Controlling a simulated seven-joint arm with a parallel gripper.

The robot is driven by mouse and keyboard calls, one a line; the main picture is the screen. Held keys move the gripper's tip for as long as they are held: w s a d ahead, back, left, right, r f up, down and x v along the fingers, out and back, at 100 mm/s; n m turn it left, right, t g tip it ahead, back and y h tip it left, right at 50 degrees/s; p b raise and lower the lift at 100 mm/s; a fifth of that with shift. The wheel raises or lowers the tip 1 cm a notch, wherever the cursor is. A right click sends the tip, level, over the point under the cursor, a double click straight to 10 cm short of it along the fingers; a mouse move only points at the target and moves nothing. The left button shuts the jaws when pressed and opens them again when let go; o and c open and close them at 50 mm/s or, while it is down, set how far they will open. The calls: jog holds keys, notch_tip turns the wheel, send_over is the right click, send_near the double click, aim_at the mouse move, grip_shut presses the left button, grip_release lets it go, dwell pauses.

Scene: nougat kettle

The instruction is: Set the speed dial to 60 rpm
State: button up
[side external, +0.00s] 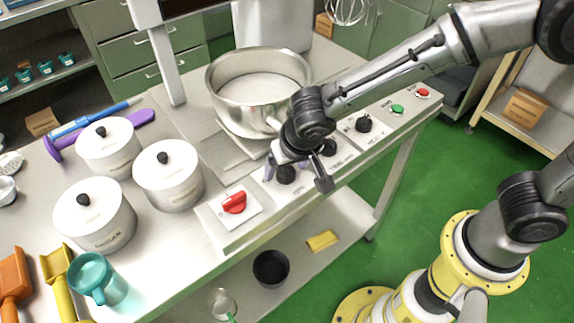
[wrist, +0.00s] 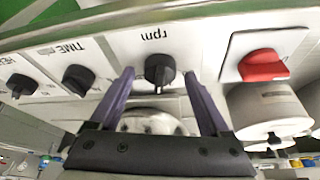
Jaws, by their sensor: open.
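The speed dial (wrist: 158,69) is a black knob on the white control panel, with "rpm" printed beside it. It also shows in the side view (side external: 287,174), partly behind my gripper. My gripper (side external: 297,176) is over the front panel. In the wrist view my open gripper (wrist: 159,76) has one purple finger on each side of the dial, with gaps between knob and fingers. The knob's pointer setting and the scale numbers are too small to read.
A red switch (side external: 234,203) sits left of the dial. Black TIME knob (wrist: 78,80), another black knob (side external: 363,124), green button (side external: 397,109) and red button (side external: 423,93) lie along the panel. The steel kettle (side external: 225,107) stands behind; white lidded pots (side external: 168,182) stand left.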

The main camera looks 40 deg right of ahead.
grip_shut()
dwell(0.4)
jog(key=shift+n, duration=0.5)
jog(key=n+y, duration=0.2)
jog(key=n, duration=0.2)
jog(key=shift+d, duration=0.2)
jog(key=shift+d+n+g+y, duration=0.15)
jog(key=shift+n+y, duration=0.3)
jog(key=shift+n, duration=0.85)
jog(key=shift+a+n+g+y, duration=0.1)
jog(key=shift+n+g+y, duration=0.25)
jog(key=shift+n, duration=0.95)
